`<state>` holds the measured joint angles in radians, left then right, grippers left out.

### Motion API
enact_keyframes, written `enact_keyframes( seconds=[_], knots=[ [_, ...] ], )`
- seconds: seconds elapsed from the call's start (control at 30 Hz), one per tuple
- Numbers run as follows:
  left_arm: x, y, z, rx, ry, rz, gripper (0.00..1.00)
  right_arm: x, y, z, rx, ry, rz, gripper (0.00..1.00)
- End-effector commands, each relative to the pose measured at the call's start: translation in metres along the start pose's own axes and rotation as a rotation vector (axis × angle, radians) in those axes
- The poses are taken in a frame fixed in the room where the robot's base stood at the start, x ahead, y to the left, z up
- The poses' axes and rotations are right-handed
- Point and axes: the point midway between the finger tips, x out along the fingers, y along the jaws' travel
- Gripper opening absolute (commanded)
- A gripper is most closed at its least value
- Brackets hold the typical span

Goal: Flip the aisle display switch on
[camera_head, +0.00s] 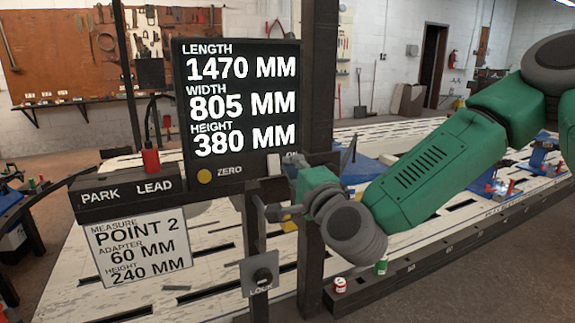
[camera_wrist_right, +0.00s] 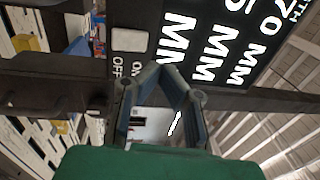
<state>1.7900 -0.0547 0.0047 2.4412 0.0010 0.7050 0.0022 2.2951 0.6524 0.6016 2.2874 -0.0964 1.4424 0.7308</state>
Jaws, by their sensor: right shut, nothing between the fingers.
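The aisle display (camera_head: 243,150) is a black panel with lit white lines for length, width and height. A pale rectangular switch (camera_head: 274,164) sits at its lower right, beside an ON label partly hidden by my arm. In the right wrist view, the switch (camera_wrist_right: 129,39) lies beyond the fingertips and up to the left, next to ON and OFF lettering. Which way it is set, I cannot tell. My right gripper (camera_head: 273,212) is shut and empty, below the switch in the head view. In the wrist view its fingers (camera_wrist_right: 160,70) meet, apart from the switch. My left gripper is not in view.
A yellow ZERO button (camera_head: 204,176) is on the panel's lower left. A LOCK knob (camera_head: 263,276) is below the gripper. A dark post (camera_head: 318,90) stands close beside the display. Two small cans stand on the bench edge.

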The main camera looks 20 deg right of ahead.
Motion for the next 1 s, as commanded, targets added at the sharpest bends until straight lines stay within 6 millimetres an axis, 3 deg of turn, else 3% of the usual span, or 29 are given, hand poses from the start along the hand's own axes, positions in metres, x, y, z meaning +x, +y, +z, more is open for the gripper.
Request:
enact_keyframes(
  seconds=[0.3,0.5,1.0],
  knots=[
    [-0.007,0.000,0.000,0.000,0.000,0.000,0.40,-0.054,-0.020,0.000,0.000,0.001,0.002,0.00],
    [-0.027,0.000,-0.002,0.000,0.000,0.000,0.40,-0.067,-0.024,0.000,-0.002,0.000,0.002,0.00],
    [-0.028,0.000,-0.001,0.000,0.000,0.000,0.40,-0.072,-0.024,-0.001,-0.001,0.002,-0.001,0.00]
  ],
)
